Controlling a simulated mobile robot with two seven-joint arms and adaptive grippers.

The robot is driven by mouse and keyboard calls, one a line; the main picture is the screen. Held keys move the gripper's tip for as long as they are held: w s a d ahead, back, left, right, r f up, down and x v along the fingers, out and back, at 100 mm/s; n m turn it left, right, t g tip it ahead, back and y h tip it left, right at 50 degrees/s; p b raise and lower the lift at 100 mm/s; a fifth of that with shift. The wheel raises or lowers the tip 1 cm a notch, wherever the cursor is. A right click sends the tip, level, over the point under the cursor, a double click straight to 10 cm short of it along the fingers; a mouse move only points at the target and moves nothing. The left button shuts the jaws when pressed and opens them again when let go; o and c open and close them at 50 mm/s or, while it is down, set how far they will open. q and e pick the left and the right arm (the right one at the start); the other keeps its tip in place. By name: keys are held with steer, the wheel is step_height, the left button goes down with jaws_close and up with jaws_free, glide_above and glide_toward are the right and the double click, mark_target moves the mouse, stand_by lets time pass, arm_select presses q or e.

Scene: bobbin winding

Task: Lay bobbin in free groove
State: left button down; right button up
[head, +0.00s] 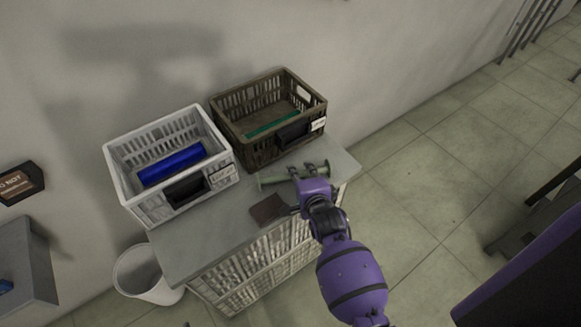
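A pale green bobbin (274,179) lies across the right part of the grey table top (205,240). My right gripper (309,168) is over its right part, with its two fingers spread apart along the bobbin's length. Whether the fingers touch it is not clear, and the gripper hides part of it. A blue bobbin (171,166) lies in the white crate (205,193). A darker green bobbin (272,124) lies in the brown crate (243,143). My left gripper is not in view. No groove can be made out.
A small dark brown flat piece (268,208) lies on the table in front of the bobbin. A white bin (145,275) stands on the floor at the table's left. A wall stands behind the crates.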

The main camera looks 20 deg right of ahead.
steer(key=shift+s+r, duration=0.15)
steer(key=shift+s, duration=0.05)
steer(key=shift+s+r, duration=0.1)
steer(key=shift+s, duration=0.05)
steer(key=c, duration=0.4)
jaws_close()
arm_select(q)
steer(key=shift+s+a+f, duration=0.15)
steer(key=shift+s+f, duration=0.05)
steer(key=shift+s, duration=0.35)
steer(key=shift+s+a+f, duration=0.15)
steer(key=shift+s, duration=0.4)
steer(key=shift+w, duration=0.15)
